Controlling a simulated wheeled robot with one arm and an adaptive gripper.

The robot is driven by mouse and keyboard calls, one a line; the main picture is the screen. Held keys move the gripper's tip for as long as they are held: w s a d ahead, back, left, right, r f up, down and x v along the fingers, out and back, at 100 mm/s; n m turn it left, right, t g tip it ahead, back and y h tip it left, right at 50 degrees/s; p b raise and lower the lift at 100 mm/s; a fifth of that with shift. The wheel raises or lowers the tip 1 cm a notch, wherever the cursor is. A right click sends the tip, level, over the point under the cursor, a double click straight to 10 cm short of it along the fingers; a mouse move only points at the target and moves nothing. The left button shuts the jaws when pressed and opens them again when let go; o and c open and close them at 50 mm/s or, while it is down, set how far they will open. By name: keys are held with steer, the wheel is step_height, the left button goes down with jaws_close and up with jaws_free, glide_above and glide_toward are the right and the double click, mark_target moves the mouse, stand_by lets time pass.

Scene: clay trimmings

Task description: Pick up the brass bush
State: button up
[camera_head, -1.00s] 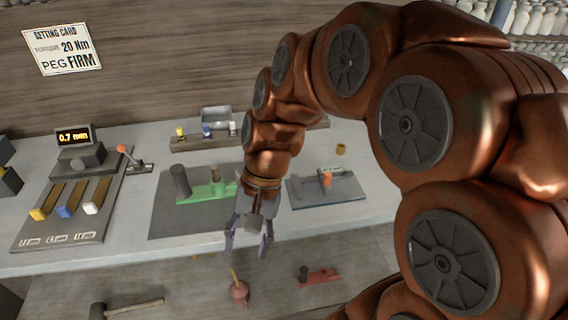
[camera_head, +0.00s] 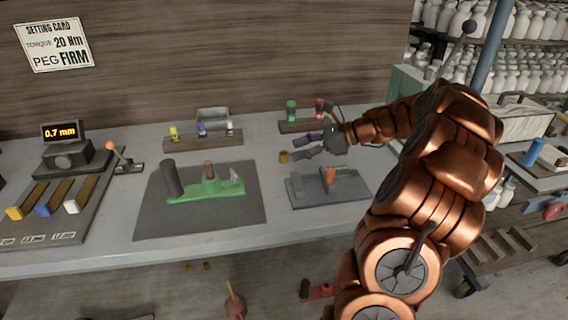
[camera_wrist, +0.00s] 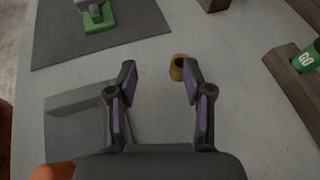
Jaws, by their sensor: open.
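The brass bush (camera_head: 284,157) is a small yellow-brown ring standing on the grey bench top. It stands between the green fixture's mat and the wooden rack at the back right. In the wrist view the bush (camera_wrist: 178,68) shows its dark hole and lies just beyond the right fingertip, to the right of the middle of the gap. My gripper (camera_head: 302,145) is open and empty, its fingers pointing left towards the bush. In the wrist view my gripper (camera_wrist: 159,80) has its two purple-padded fingers wide apart. I cannot tell whether the right finger touches the bush.
A dark plate with an orange-handled clamp (camera_head: 330,176) lies just in front of the gripper. A wooden rack (camera_head: 298,126) with green and red items stands behind. The green fixture (camera_head: 205,190) is on a dark mat (camera_head: 150,222) to the left.

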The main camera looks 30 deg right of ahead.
mark_target(288, 154)
steer(key=d, duration=0.1)
steer(key=d+f+m, duration=0.1)
steer(key=shift+d+t, duration=0.3)
steer(key=shift+d, duration=0.1)
steer(key=shift+w, duration=0.15)
steer(key=shift+f+x, duration=0.15)
steer(key=shift+x, duration=1.7)
steer(key=shift+f+x, duration=0.1)
steer(key=shift+x, duration=1.7)
steer(key=shift+d, duration=0.15)
jaws_close()
